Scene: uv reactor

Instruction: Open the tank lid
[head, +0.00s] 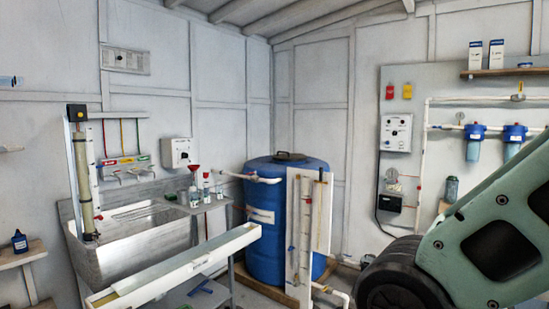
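The blue tank (265,235) stands in the back corner, in the middle of the head view. Its dark round lid (288,157) sits on top and looks closed. A white board with pipes covers part of the tank's front right side. A large green and black link of my own arm fills the lower right of the picture. My gripper is outside this view, so its state and what it holds are not shown.
A metal sink (135,245) is on the left, with a white trough (180,268) in front of it. The white board (308,225) stands before the tank. Blue filter housings (474,142) hang on the right wall. A small wooden shelf (22,256) is at far left.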

